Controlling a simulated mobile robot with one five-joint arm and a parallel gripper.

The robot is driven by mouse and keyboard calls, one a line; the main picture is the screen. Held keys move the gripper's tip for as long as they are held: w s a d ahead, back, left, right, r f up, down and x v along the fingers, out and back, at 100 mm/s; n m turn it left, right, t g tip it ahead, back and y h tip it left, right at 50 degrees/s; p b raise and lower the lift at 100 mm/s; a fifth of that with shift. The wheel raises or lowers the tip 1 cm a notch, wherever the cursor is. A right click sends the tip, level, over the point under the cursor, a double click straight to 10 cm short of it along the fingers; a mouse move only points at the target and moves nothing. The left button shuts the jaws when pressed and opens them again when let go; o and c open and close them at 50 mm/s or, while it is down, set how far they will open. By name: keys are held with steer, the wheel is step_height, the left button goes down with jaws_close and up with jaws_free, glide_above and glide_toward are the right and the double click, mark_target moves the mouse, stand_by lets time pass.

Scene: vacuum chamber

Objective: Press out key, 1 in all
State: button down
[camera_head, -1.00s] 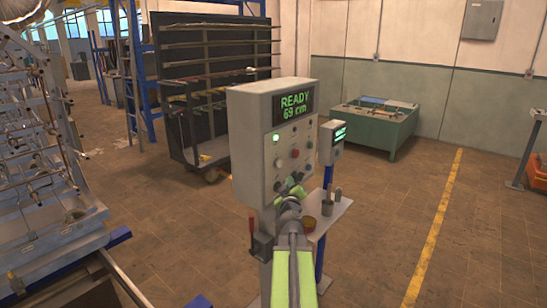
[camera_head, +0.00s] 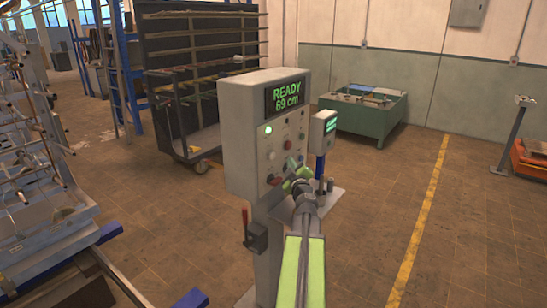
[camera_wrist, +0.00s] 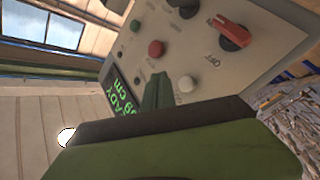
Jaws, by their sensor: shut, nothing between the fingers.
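A grey control box (camera_head: 243,140) stands on a post, its screen (camera_head: 287,93) reading "READY 69 cm" in green. Its panel carries several buttons and knobs. In the wrist view the panel (camera_wrist: 206,50) shows a white button (camera_wrist: 186,84), a red button (camera_wrist: 156,48), a small green button (camera_wrist: 135,26) and a red rotary knob (camera_wrist: 232,33). The small labels are too blurred to read surely, so I cannot tell which is the out key. My gripper (camera_head: 302,174) is shut and empty in front of the lower panel. Its green fingertip (camera_wrist: 157,93) appears beside the white button; contact is unclear.
A red-handled lever switch (camera_head: 246,226) hangs on the post's left side. A smaller screen unit (camera_head: 323,130) and a small shelf (camera_head: 327,197) stand behind right. A rack cart (camera_head: 200,85) and a green bin (camera_head: 362,117) are farther back.

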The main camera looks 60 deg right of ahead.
mark_target(272, 155)
steer(key=shift+w, duration=2.3)
steer(key=shift+w, duration=0.1)
steer(key=shift+w, duration=0.3)
